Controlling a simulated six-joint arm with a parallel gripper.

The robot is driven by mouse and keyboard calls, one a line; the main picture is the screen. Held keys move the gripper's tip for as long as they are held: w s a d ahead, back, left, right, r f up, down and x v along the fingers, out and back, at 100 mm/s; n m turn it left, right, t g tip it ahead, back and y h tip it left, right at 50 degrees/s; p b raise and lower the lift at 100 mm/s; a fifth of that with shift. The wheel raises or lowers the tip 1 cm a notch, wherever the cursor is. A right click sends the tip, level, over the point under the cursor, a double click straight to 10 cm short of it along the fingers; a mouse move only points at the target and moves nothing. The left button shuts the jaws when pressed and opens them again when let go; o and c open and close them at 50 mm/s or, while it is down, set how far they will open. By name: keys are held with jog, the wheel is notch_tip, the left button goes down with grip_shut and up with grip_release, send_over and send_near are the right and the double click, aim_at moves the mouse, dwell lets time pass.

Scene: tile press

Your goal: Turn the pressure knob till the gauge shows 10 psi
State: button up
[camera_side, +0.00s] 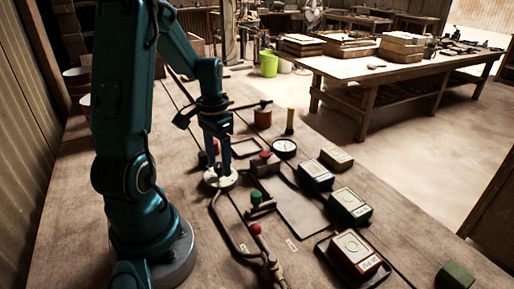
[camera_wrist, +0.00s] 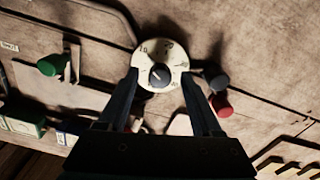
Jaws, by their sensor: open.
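The pressure knob (camera_wrist: 160,75) is a small dark grip at the centre of a round cream dial (camera_wrist: 151,50) with printed numbers around its edge. The dial also shows in the side view (camera_side: 229,183), partly covered by my gripper. My gripper (camera_side: 219,170) points down over it. In the wrist view, the fingers of my gripper (camera_wrist: 160,78) are open, one on each side of the knob, with a gap visible; whether they touch the dial is unclear. The gauge (camera_side: 285,146) is a round white face with a dark rim, right of the dial. Its reading is too small to tell.
Several labelled boxes (camera_side: 350,207) line the bench's right side.

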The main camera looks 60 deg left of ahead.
aim_at(221, 165)
jog(key=shift+r, duration=2.45)
jog(key=shift+w+d, duration=0.15)
jog(key=shift+d, duration=0.05)
jog(key=w+d+r+m+t+y, duration=0.1)
jog(key=w+d+r+m+t, duration=0.25)
jog(key=d+r, duration=0.4)
jog(key=s+d+t, duration=0.1)
jog(key=s+d, duration=0.2)
jog(key=d, duration=0.2)
jog(key=s+d+t+h, duration=0.1)
jog(key=s+d, duration=0.2)
jog(key=d, duration=0.3)
jog(key=shift+s+f, duration=0.2)
jog(key=shift+f, duration=0.1)
